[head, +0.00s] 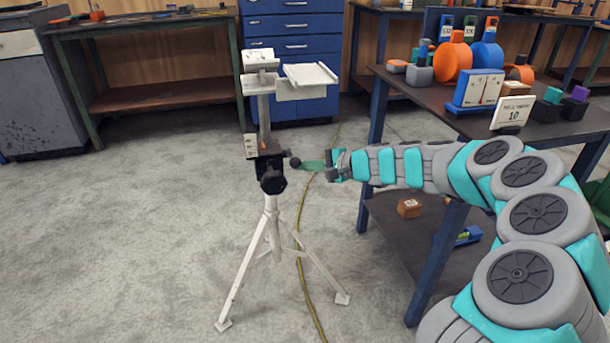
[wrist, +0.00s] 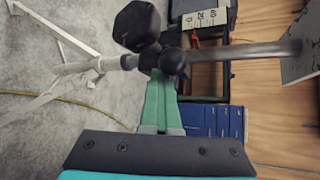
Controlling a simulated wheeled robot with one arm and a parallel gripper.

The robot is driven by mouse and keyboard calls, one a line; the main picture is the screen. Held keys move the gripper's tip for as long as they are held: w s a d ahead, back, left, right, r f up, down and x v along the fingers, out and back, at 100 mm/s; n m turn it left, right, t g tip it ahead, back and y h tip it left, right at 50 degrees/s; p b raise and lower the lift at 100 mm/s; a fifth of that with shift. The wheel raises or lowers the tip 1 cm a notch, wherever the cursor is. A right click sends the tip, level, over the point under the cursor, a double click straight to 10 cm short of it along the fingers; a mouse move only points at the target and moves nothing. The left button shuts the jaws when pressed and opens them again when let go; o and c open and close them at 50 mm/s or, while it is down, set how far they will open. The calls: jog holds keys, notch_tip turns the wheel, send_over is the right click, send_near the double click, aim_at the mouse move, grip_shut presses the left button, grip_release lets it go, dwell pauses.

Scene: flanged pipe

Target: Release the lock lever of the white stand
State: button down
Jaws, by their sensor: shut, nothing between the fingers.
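The white stand (head: 268,215) stands upright on three splayed legs on the floor, left of my arm. A black clamp with a large dark knob (head: 273,181) sits at the middle of its post; the knob also shows in the wrist view (wrist: 137,25). The lock lever ends in a dark ball (head: 295,162), which sticks out to the right; it also shows in the wrist view (wrist: 173,62). My gripper (head: 305,165) is shut and empty, its green fingers pointing at the ball. In the wrist view the fingertips (wrist: 162,78) overlap the ball's lower edge; I cannot tell whether they touch.
A dark workbench (head: 440,100) with orange and blue parts stands at the right, close beside my arm. A yellow cable (head: 303,260) runs along the floor behind the stand. Blue drawers (head: 300,45) stand at the back. The floor left of the stand is clear.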

jog(key=shift+w+a+r+p, duration=0.1)
jog(key=shift+w+r, duration=0.15)
jog(key=shift+r, duration=0.35)
jog(key=shift+w+a+r+p, duration=0.1)
jog(key=shift+w+r+p, duration=0.1)
jog(key=shift+r, duration=0.4)
jog(key=shift+w+r+p, duration=0.1)
jog(key=shift+w+r, duration=0.15)
jog(key=shift+r, duration=0.45)
jog(key=shift+d, duration=0.1)
notch_tip(320, 180, down, 5)
jog(key=d+b, duration=0.1)
jog(key=b, duration=0.2)
jog(key=w+d+r, duration=0.1)
jog(key=d+r, duration=0.4)
jog(key=r, duration=0.2)
jog(key=shift+w+d+r, duration=0.35)
jog(key=shift+w+d, duration=0.05)
